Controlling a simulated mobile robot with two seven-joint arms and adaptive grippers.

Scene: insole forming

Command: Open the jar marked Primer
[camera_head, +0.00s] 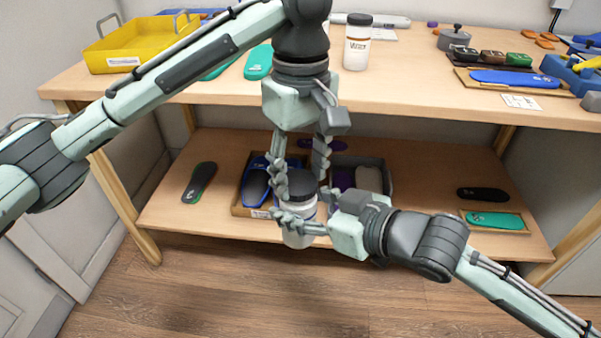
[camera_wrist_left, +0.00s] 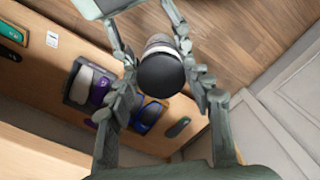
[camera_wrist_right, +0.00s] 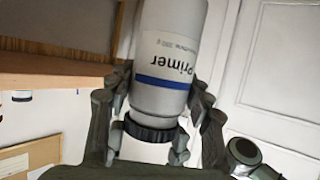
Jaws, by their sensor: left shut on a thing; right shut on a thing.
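The white Primer jar (camera_head: 299,238) with its dark lid (camera_head: 302,184) is held in the air in front of the lower shelf, roughly upright. My left gripper (camera_head: 300,178) comes down from above and is shut on the lid. The round lid top (camera_wrist_left: 160,75) shows between its fingers in the left wrist view. My right gripper (camera_head: 302,208) comes in from the right and is shut around the jar body. In the right wrist view the jar (camera_wrist_right: 170,60) appears inverted, with its Primer label and blue band readable. Whether the lid is loose cannot be told.
Another white jar with a dark lid (camera_head: 358,50) stands on the tabletop (camera_head: 420,95). A yellow tray (camera_head: 110,62) is at the back left. Insoles and tools lie at the right. Bins with insoles sit on the lower shelf (camera_head: 420,190), behind the held jar. Open floor lies in front.

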